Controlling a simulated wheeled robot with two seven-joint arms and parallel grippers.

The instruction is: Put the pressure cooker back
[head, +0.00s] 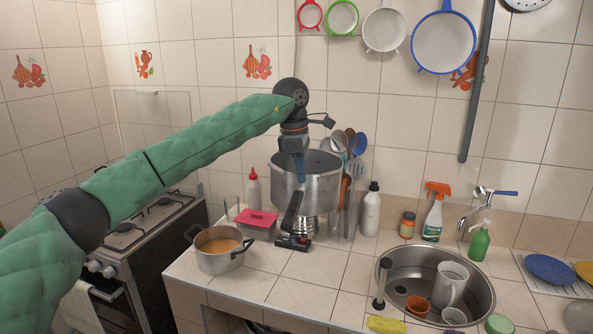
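A large steel pot (322,189), which looks like the pressure cooker, is at the back of the counter near the tiled wall. A long dark handle (291,212) slants down at its front. My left gripper (299,180) points down at the pot's near rim, with a blue part overlapping the opening. I cannot tell whether its fingers are closed on the rim. A shiny metal piece (303,228) shows below the pot; whether the pot rests on it is unclear. My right gripper is not in view.
A small pot of orange soup (218,246) and a red-lidded box (257,218) stand to the left, with the stove (137,233) beyond. Bottles, including a grey one (371,211), and utensils stand to the right. The sink (400,260) holds cups. Front counter tiles are clear.

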